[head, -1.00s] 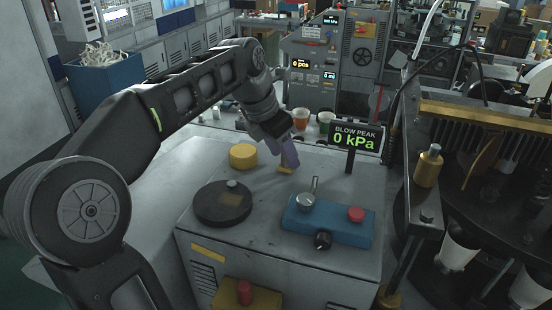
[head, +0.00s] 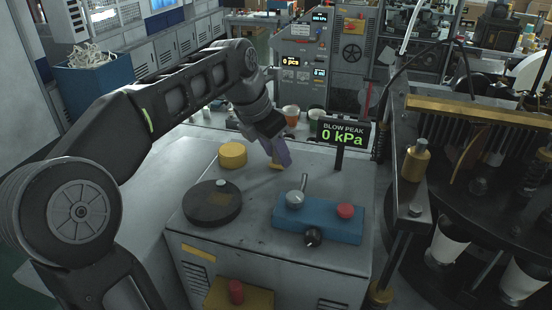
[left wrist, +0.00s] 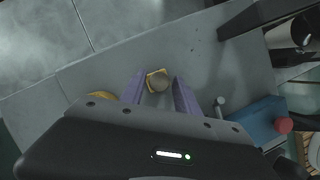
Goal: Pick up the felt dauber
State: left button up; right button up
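In the head view only a bit of yellow (head: 276,166) shows beside my fingers on the grey cabinet top. My left gripper (head: 280,155) points down there with its purple fingers. In the left wrist view the fingers (left wrist: 159,80) are apart, one on each side of the dauber, with a gap visible on both sides. Whether they are level with it in height is hard to tell. My right gripper is not in view.
On the cabinet top (head: 255,222) stand a yellow round block (head: 233,155), a black disc (head: 211,203) with a knob, and a blue control box (head: 318,222) with a lever and red button. The kPa sign (head: 343,134) stands behind the box. Dark machinery (head: 470,160) is at the right.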

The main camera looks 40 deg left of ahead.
pick_arm(q)
jog(key=shift+f, duration=0.1)
grip_shut()
dwell(0.3)
